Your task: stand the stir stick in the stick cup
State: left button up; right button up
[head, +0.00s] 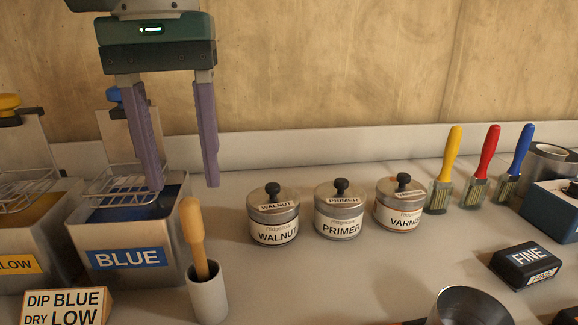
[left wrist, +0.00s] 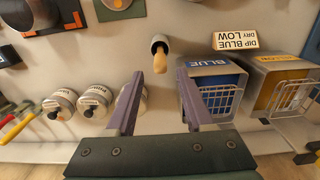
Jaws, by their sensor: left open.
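The stir stick (head: 194,235), with a thick light-wood end up, stands in the pale grey stick cup (head: 209,300), leaning to the left against its rim. Its lower end is hidden inside the cup. My left gripper (head: 183,187) is open and empty, its two purple fingers pointing down above and behind the stick. In the left wrist view the stick (left wrist: 160,62) and the cup (left wrist: 159,41) show just beyond the open fingertips (left wrist: 160,73), with nothing between the fingers. My right gripper is in neither view.
The blue dip tank (head: 150,272) with a wire basket stands left of the cup; a yellow one (head: 20,230) is beyond it. A sign (head: 66,308) stands in front. Three lidded pots (head: 272,225) and several brushes (head: 448,165) are to the right. Bench between cup and pots is clear.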

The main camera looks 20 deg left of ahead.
pick_arm(q)
notch_tip(320, 180, up, 4)
jog(key=shift+r+p, duration=0.1)
jog(key=shift+p, duration=0.8)
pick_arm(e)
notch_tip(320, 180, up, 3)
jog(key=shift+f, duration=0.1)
